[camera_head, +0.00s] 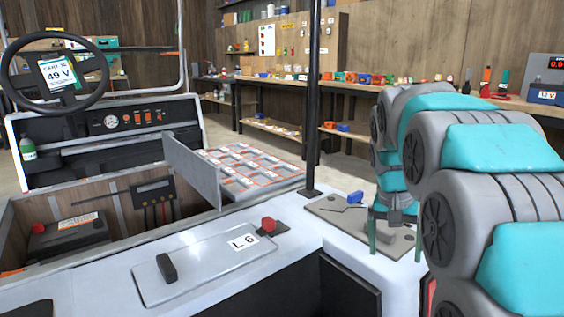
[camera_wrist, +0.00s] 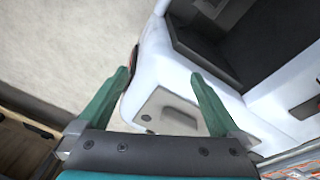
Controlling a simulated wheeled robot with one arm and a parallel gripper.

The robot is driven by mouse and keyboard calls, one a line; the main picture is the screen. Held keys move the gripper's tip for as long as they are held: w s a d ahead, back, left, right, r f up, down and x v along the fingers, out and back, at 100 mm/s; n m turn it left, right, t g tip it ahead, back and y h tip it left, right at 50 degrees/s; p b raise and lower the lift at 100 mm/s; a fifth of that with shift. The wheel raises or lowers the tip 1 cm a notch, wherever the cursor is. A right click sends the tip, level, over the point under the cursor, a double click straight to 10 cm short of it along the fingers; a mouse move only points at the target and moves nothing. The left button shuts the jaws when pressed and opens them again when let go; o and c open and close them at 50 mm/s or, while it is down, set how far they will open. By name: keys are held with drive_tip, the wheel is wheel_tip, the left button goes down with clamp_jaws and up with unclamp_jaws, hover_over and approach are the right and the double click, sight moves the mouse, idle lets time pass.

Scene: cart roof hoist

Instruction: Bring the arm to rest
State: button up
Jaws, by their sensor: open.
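My gripper (camera_head: 395,240) hangs at the end of my grey and teal arm, at the right of the head view. Its two green fingers point down over the grey plate (camera_head: 335,212) on the white cart's corner. In the wrist view the fingers of my gripper (camera_wrist: 161,76) are spread apart with nothing between their tips. The plate (camera_wrist: 152,112) shows there between and below the fingers, with a grey block (camera_wrist: 178,108) on it. I cannot tell whether the fingers touch the plate. A small blue piece (camera_head: 355,197) is at the plate's far edge.
A black post (camera_head: 313,100) rises just left of the plate. The lid marked L 6 (camera_head: 200,262) has a dark knob and a red knob near it. An open bay (camera_head: 100,215) holds a battery. A raised panel (camera_head: 192,170) stands beside it. Workbenches line the wall.

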drive_tip(key=s+a+f+n, duration=0.1)
drive_tip(key=s+a+f, duration=0.2)
drive_tip(key=s, duration=0.7)
drive_tip(key=s+a+f+n+g+y, duration=0.1)
drive_tip(key=s+f, duration=0.4)
drive_tip(key=s, duration=0.6)
drive_tip(key=s+a+f+n+g, duration=0.1)
drive_tip(key=s+a+f+n, duration=0.2)
drive_tip(key=s, duration=0.7)
drive_tip(key=shift+s+a+f+y, duration=0.15)
drive_tip(key=shift+a+f+y, duration=0.25)
drive_tip(key=shift+a+f, duration=0.5)
